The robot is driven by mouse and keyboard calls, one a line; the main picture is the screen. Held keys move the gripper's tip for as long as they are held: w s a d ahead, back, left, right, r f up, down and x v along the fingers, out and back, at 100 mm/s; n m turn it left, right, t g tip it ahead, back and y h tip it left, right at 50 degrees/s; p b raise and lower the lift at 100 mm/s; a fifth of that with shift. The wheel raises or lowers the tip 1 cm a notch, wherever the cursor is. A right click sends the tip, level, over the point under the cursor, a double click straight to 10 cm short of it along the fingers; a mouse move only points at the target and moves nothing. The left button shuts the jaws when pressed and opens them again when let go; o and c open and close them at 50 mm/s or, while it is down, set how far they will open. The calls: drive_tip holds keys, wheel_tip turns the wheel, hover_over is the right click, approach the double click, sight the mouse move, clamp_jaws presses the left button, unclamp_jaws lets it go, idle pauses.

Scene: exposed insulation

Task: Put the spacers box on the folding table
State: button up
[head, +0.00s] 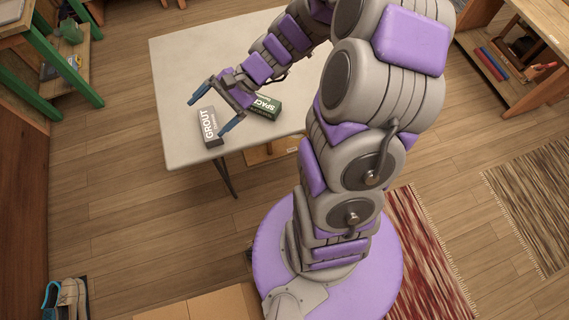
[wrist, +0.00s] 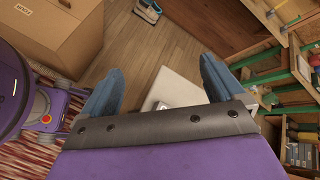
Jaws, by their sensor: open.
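The spacers box (head: 266,107), dark green with white lettering, lies on the pale folding table (head: 180,75), right beside my gripper. My gripper (head: 206,119) is open, with its blue fingers spread and nothing held between them. In the head view it is just left of the spacers box and over or near the grout box (head: 208,127); the exact height is unclear. In the wrist view my two fingers (wrist: 161,68) are apart, with part of the pale tabletop (wrist: 180,84) between them. The spacers box cannot be made out in the wrist view.
The grey grout box is close to the table's front edge. A green-framed shelf (head: 85,85) stands at left and a wooden workbench (head: 520,95) at right. A cardboard box (head: 205,305) is at the bottom, with shoes (head: 66,300) to its left. Most of the tabletop is clear.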

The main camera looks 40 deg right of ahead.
drive_tip(key=s+a+r+n+g+h, duration=0.2)
drive_tip(key=s+n+h, duration=0.15)
drive_tip(key=s, duration=0.35)
drive_tip(key=s+a+r+n+g+h, duration=0.1)
drive_tip(key=s+r+n+g+h, duration=0.2)
drive_tip(key=s, duration=0.4)
drive_tip(key=s+d+r+n+t+h, duration=0.1)
drive_tip(key=s+d+r+n+h, duration=0.1)
drive_tip(key=s+d+n+h, duration=0.2)
drive_tip(key=s+d+n, duration=0.1)
drive_tip(key=s+d, duration=0.2)
drive_tip(key=s, duration=0.3)
drive_tip(key=shift+s+r, duration=0.3)
drive_tip(key=shift+s, duration=0.1)
drive_tip(key=shift+n+h, duration=0.25)
